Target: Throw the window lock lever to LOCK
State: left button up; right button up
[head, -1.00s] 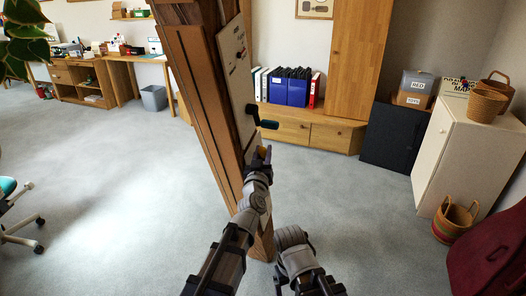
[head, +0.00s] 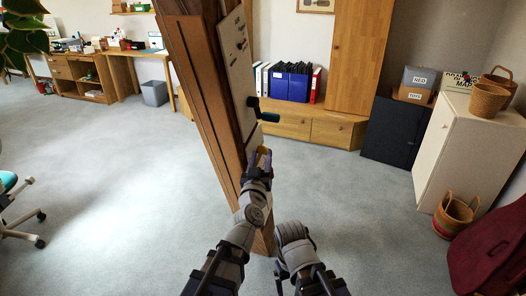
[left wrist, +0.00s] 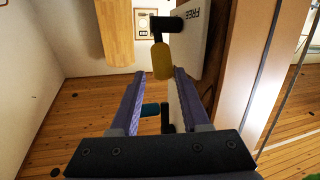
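A pale panel (head: 238,68) is fixed to the side of the leaning timber post (head: 203,95). A lever with a dark teal grip (head: 268,117) sticks out from it. In the left wrist view a teal grip (left wrist: 151,110) shows between the fingers. A black arm (left wrist: 166,23) carrying a yellow grip (left wrist: 162,62) stands by a plate (left wrist: 192,45) marked FREE. I cannot tell which lever is the window lock. My left gripper (head: 262,154) is open, with the yellow grip between or just beyond its fingertips (left wrist: 158,75); contact is unclear.
The post stands directly in front of me. Behind it are a low wooden cabinet (head: 328,131) with blue binders (head: 290,82) and a dark cabinet (head: 396,130). A white cupboard (head: 462,145) and basket (head: 455,215) are at right. Carpet (head: 110,190) at left is clear.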

pick_arm(q)
jog(key=shift+s+a+f, duration=0.1)
jog(key=shift+s+f, duration=0.05)
jog(key=shift+s, duration=0.8)
jog(key=shift+w, duration=0.1)
